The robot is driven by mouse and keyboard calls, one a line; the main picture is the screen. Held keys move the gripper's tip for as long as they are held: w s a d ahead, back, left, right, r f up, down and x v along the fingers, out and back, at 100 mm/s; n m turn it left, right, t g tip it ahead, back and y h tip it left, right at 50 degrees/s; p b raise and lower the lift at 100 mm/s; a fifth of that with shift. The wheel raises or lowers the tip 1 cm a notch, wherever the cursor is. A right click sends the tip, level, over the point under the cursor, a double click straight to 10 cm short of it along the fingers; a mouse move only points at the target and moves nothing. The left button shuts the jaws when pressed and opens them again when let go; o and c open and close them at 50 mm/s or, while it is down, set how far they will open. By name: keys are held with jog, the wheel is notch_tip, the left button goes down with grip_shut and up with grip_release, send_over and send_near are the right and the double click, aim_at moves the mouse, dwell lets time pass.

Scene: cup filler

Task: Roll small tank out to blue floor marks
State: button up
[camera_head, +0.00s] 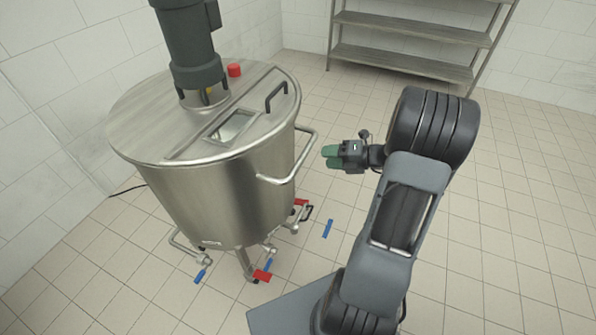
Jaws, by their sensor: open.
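The steel tank (215,195) stands upright on the left on short legs. It has a flat lid (135,125) with a grey motor on top. A bent push handle (290,170) sticks out from its right side. Red pedals show low at the tank's feet, one at the front (262,276) and one at the right (300,202). A blue floor mark (328,229) lies right of the tank. Other blue pieces show at the front left (200,276) and by the front leg. My gripper (331,157), with green fingertips, is open and empty, right of the push handle and apart from it.
A steel shelf rack (405,52) stands against the back wall, its visible shelves empty. White tiled walls close off the left and back. A dark cable (125,190) lies on the floor behind the tank's left side. The tiled floor (520,220) on the right is clear.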

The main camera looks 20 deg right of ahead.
notch_tip(320, 180, down, 4)
jog(key=w+d+m+t+b, duration=0.1)
jog(key=d+m+t, duration=0.1)
jog(key=d+m, duration=0.15)
jog(key=b+x, duration=0.1)
jog(key=x, duration=1.2)
jog(key=shift+a+b, duration=0.3)
jog(key=shift+b, duration=0.05)
jog(key=shift+r, duration=0.15)
grip_shut()
